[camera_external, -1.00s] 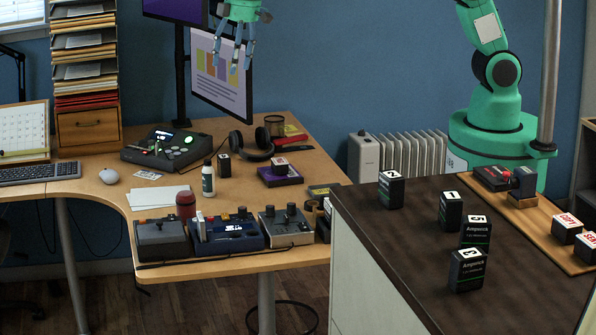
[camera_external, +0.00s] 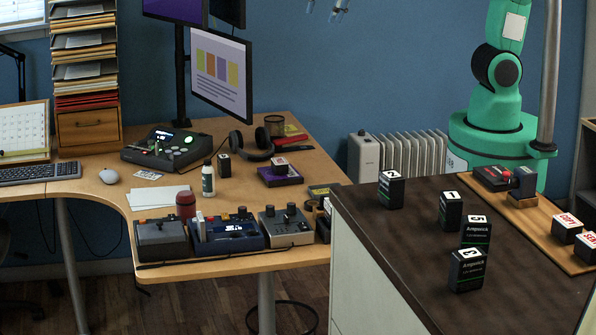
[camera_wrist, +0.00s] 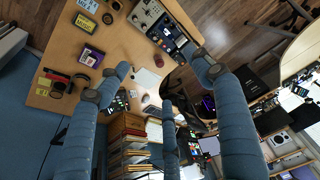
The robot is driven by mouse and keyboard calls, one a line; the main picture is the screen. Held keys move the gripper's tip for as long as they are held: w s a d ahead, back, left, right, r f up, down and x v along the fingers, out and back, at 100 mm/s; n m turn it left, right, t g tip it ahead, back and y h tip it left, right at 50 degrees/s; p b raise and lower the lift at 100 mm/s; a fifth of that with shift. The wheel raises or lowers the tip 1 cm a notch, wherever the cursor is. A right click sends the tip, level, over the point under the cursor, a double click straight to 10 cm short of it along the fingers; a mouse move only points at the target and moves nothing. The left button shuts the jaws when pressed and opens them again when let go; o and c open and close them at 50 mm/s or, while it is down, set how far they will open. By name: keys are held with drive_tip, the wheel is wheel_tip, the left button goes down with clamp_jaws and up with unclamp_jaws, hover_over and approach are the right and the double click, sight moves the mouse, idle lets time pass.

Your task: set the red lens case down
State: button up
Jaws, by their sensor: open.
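A dark red, short cylinder that looks like the red lens case (camera_external: 186,204) stands upright on the wooden desk (camera_external: 128,188), behind the grey joystick box. It also shows small in the wrist view (camera_wrist: 158,60). My gripper (camera_external: 326,8) is at the top edge of the external view, mostly cut off, high above the desk and to the right of the monitor. In the wrist view its blue fingers (camera_wrist: 160,86) are spread wide with nothing between them. My gripper is well apart from the red case.
Control boxes (camera_external: 228,232) line the desk's front edge beside the case. A white bottle (camera_external: 208,181) and white papers (camera_external: 158,197) are close to it. The monitor (camera_external: 222,75) rises at the back. A dark counter (camera_external: 420,255) with several numbered black boxes stands at right.

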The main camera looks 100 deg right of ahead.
drive_tip(key=s+a+f, duration=0.1)
drive_tip(key=s+a, duration=0.1)
drive_tip(key=s, duration=0.9)
drive_tip(key=s+a+f+t, duration=0.1)
drive_tip(key=s+a+f, duration=0.1)
drive_tip(key=s, duration=0.9)
drive_tip(key=shift+s+n+t, duration=0.25)
drive_tip(key=shift+n+t, duration=0.05)
wheel_tip(320, 180, down, 6)
drive_tip(key=b, duration=0.6)
